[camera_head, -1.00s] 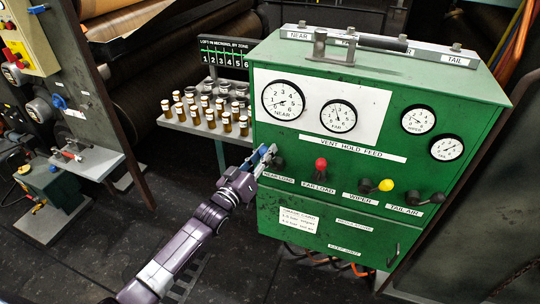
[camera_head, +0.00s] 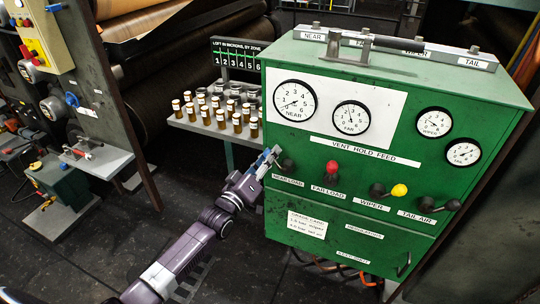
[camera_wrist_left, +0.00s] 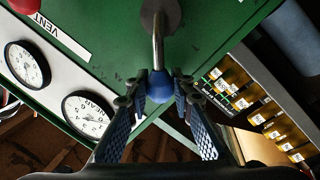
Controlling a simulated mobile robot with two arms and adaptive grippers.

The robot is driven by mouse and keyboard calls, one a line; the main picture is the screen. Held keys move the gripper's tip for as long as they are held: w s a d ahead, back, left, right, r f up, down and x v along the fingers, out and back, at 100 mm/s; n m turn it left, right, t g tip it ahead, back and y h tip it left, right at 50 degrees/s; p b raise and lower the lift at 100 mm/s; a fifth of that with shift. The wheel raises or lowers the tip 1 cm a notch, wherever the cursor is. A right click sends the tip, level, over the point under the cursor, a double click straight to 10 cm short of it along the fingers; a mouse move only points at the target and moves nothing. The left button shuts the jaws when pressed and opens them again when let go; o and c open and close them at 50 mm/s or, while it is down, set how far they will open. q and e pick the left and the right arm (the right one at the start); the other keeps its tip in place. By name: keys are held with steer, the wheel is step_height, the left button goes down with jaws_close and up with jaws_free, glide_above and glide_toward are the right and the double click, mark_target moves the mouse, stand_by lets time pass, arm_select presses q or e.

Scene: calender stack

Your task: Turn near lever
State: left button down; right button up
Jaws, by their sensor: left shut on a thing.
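The near load lever has a dark hub (camera_head: 288,165) on the left of the green panel's lever row, above the "NEAR LOAD" label. In the left wrist view its metal rod (camera_wrist_left: 158,45) ends in a blue ball knob (camera_wrist_left: 160,88). My left gripper (camera_head: 268,160) reaches the lever from the left. In the wrist view its two fingers stand on either side of the blue knob, shut on it. In the head view the fingers hide most of the knob. The near gauge (camera_head: 294,100) is above. My right gripper is not in view.
The far load lever with a red knob (camera_head: 332,168), the wiper lever with a yellow knob (camera_head: 399,190) and the tail air lever (camera_head: 453,205) sit to the right on the green cabinet (camera_head: 350,235). A shelf of small jars (camera_head: 220,115) stands behind my left gripper.

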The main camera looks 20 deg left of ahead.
arm_select(q)
steer(key=c, duration=1.7)
jaws_free()
steer(key=shift+o, duration=0.2)
steer(key=v, duration=1.2)
steer(key=shift+f, duration=0.25)
steer(key=s+a+f+m+g+y, duration=0.1)
steer(key=s+f+g, duration=0.3)
steer(key=f, duration=0.9)
steer(key=s+f+m+g+y, duration=0.15)
steer(key=s+f, duration=0.45)
steer(key=f, duration=0.6)
steer(key=s+a+f+m+g+y, duration=0.1)
steer(key=s+f+g, duration=0.35)
steer(key=f, duration=0.85)
steer(key=s+d+f+m+g, duration=0.1)
steer(key=s+f+g, duration=0.1)
steer(key=s+f, duration=0.4)
steer(key=s+d+f+m+g, duration=0.2)
steer(key=s+f, duration=0.4)
steer(key=s, duration=1.1)
steer(key=s+d+f+m+g, duration=0.2)
steer(key=s+f+g, duration=0.2)
steer(key=s, duration=0.7)
steer(key=shift+s+d+f, duration=0.15)
steer(key=shift+d+f, duration=0.05)
steer(key=shift+f, duration=0.75)
